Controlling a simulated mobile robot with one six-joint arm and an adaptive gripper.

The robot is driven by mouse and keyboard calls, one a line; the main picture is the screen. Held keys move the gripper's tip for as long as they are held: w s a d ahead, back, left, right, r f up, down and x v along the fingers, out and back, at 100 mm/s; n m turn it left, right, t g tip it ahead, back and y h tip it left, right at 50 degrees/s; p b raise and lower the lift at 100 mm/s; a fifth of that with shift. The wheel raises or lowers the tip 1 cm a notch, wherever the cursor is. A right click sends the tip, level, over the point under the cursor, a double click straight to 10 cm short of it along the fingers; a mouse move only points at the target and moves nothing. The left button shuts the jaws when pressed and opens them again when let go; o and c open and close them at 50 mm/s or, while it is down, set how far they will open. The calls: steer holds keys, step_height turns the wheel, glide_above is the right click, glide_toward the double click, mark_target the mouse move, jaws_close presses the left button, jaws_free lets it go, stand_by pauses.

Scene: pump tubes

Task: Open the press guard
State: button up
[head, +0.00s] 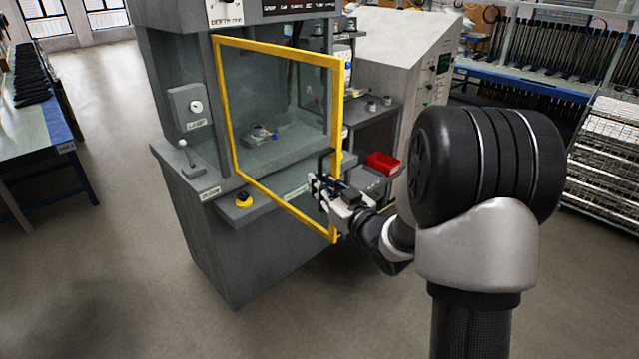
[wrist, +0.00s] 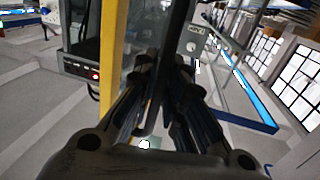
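The press guard (head: 337,110) is a clear panel in a yellow frame on the front of the grey press. It stands swung out at an angle, its left edge at the press and its right edge out towards me. Its yellow edge also shows in the wrist view (wrist: 112,45). A dark handle (head: 324,160) sits near the right edge of the guard. My gripper (head: 322,186) is at this handle. In the wrist view, my gripper's fingers (wrist: 164,72) close around the dark handle bar (wrist: 172,50). The exact finger contact is partly hidden.
The grey press (head: 205,235) has a lever (head: 186,155) and a yellow button (head: 243,200) on its front. A red bin (head: 382,164) lies behind my gripper. A workbench (head: 40,130) stands at the left and racks at the right. The floor in front is clear.

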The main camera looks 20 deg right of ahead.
steer(key=shift+o, duration=0.6)
steer(key=shift+d+r, duration=0.1)
steer(key=shift+r, duration=0.05)
steer(key=shift+o, duration=1.2)
steer(key=shift+r, duration=0.1)
steer(key=v, duration=1.2)
steer(key=shift+w, duration=0.1)
